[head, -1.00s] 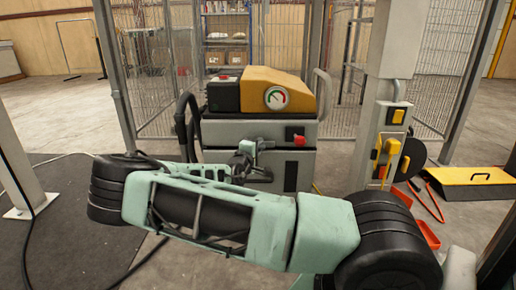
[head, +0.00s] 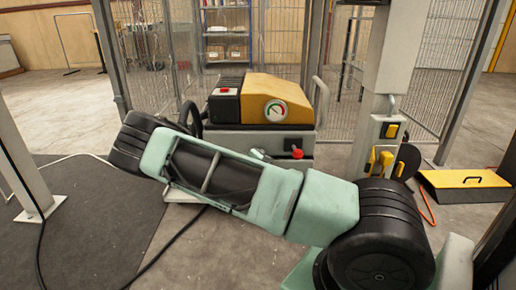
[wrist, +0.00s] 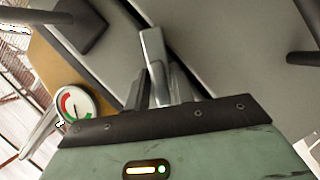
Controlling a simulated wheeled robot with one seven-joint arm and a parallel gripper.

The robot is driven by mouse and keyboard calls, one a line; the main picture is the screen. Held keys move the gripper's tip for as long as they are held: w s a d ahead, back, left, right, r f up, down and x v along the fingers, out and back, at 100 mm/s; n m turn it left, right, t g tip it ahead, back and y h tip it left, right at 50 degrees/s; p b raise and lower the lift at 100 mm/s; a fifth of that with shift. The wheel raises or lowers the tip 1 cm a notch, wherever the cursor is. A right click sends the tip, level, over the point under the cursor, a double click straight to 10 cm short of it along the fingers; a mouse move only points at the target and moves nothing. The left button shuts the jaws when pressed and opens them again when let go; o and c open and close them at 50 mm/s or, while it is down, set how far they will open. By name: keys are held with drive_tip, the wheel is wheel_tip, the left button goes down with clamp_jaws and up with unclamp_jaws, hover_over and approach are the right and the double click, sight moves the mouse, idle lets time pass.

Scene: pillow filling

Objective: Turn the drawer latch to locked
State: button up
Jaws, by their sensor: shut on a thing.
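In the wrist view a pale grey metal lever (wrist: 153,50), which looks like the drawer latch, stands up from a grey panel. My gripper (wrist: 160,88) is shut on it; the fingers are close about its lower part. Their exact contact is hard to see. The lever lies along a dark diagonal gap in the panel. In the head view my forearm hides the gripper, the lever and most of the drawer front. The grey cabinet (head: 311,165) shows above the arm.
A yellow housing (head: 285,92) with a round gauge (head: 275,110) sits on top of the cabinet. A red knob (head: 297,153) sticks out of its front. A post (head: 383,60) with yellow boxes stands to the right. A yellow-topped case (head: 465,180) lies on the floor at right.

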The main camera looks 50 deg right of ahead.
drive_tip(key=m+y+p, duration=0.1)
drive_tip(key=p, duration=0.1)
drive_tip(key=m+t+p, duration=0.1)
drive_tip(key=m+p, duration=0.1)
drive_tip(key=m+y+p, duration=0.1)
drive_tip(key=p, duration=0.1)
drive_tip(key=shift+r+m+y+p, duration=0.3)
drive_tip(key=shift+m+p, duration=0.1)
drive_tip(key=m+t+y+p, duration=0.1)
drive_tip(key=m+t+p, duration=0.1)
drive_tip(key=m+p, duration=0.1)
drive_tip(key=shift+w+f+y, duration=0.1)
drive_tip(key=shift+f+y, duration=0.1)
drive_tip(key=shift+y, duration=0.2)
drive_tip(key=shift+m, duration=0.3)
drive_tip(key=o, duration=0.8)
drive_tip(key=shift+f, duration=0.1)
drive_tip(key=shift+a, duration=0.1)
drive_tip(key=p+v, duration=0.5)
drive_tip(key=v, duration=1.2)
drive_tip(key=shift+s, duration=0.3)
